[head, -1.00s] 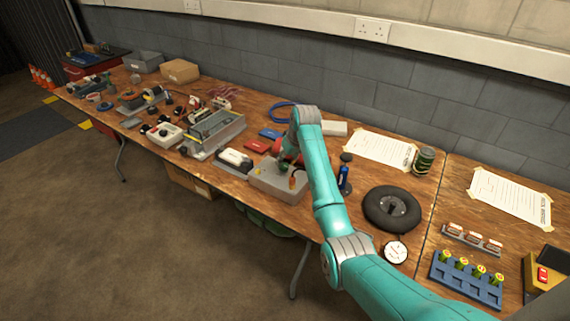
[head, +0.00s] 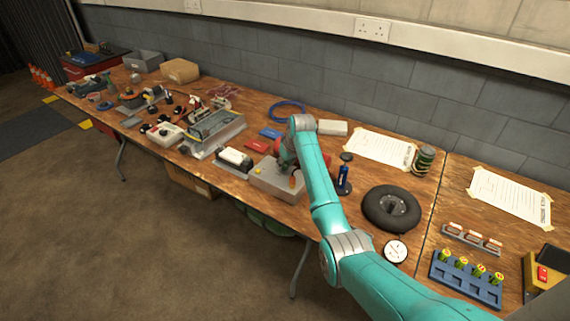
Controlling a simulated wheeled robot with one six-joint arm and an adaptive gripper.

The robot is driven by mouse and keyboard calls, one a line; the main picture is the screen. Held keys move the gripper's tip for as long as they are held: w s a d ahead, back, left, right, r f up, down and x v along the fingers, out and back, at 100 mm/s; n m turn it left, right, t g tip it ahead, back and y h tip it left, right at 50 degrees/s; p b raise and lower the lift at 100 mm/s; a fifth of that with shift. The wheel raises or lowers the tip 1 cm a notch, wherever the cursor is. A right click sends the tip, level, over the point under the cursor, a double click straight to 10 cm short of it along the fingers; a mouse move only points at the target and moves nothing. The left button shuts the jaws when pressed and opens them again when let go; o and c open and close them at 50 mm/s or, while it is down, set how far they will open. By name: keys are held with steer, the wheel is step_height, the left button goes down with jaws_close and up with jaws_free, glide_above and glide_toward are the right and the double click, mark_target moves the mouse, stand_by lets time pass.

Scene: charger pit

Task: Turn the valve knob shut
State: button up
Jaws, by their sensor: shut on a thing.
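A pale grey box (head: 277,187) lies on the wooden bench near its front edge, left of my teal arm. My gripper (head: 286,167) is down at the top of this box, partly behind my arm's wrist. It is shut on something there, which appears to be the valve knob. The knob itself is hidden by the gripper, so its angle cannot be told.
A dark rubber ring (head: 391,209), a white dial gauge (head: 396,251) and a blue bottle (head: 343,180) stand right of my arm. A white-and-black device (head: 234,160) sits just left of the box. Many tools crowd the bench's left part.

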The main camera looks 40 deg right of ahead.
steer(key=shift+m, duration=0.4)
steer(key=m+h, duration=0.1)
steer(key=m, duration=0.2)
steer(key=shift+a+m+h, duration=0.2)
steer(key=shift+m+h, duration=0.2)
steer(key=m, duration=0.2)
steer(key=m+g+h, duration=0.1)
steer(key=m, duration=0.1)
steer(key=shift+w+a+m+g, duration=0.1)
steer(key=shift+a+m+g, duration=0.05)
steer(key=shift+m+g, duration=0.15)
steer(key=m, duration=0.2)
steer(key=m+g+h, duration=0.1)
steer(key=m, duration=0.1)
steer(key=shift+w+m+g, duration=0.15)
steer(key=shift+m+g, duration=0.15)
steer(key=m, duration=0.2)
steer(key=m+g, duration=0.1)
steer(key=m, duration=0.1)
steer(key=shift+w+a+g+h, duration=0.1)
steer(key=shift+g+h, duration=0.2)
steer(key=shift+f, duration=0.1)
steer(key=o, duration=1.1)
steer(key=shift+o, duration=0.2)
